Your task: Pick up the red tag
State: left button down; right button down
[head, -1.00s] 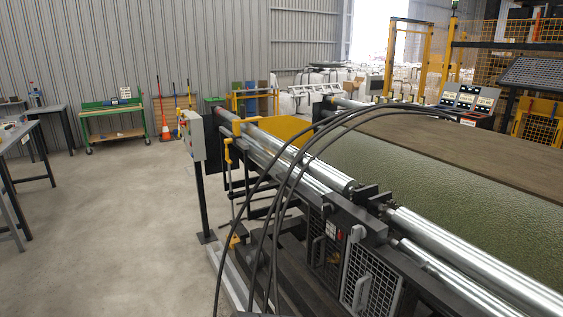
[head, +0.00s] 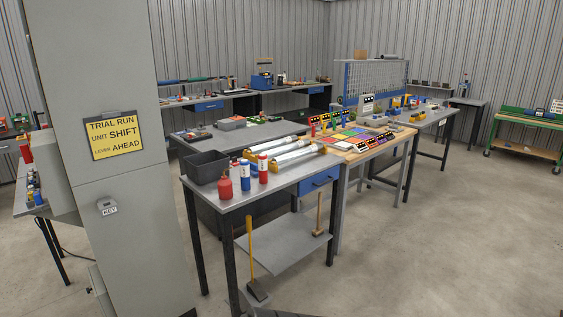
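I cannot make out a red tag for certain in the head view. Several small coloured pieces, some of them red, lie among flat coloured squares (head: 352,137) on a wooden-topped table (head: 370,153) right of the middle. They are too small to tell apart. Neither of my grippers is in view.
A grey metal table (head: 225,199) stands nearer, with a dark bin (head: 207,167), a red canister (head: 225,187), bottles and metal rollers (head: 297,151). A tall grey cabinet (head: 110,240) with a yellow sign (head: 113,135) blocks the left. The floor at right (head: 460,240) is clear.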

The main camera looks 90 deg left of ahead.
aim_at(234, 163)
jog(key=u, duration=3.1)
jog(key=i+l, duration=0.2)
jog(key=i+l+u, duration=0.1)
jog(key=l, duration=0.35)
jog(key=i+l, duration=0.25)
jog(key=i+l+u, duration=0.1)
jog(key=l, duration=0.3)
jog(key=i+l, duration=0.25)
jog(key=i+l+u, duration=0.1)
jog(key=l, duration=0.3)
jog(key=i, duration=0.05)
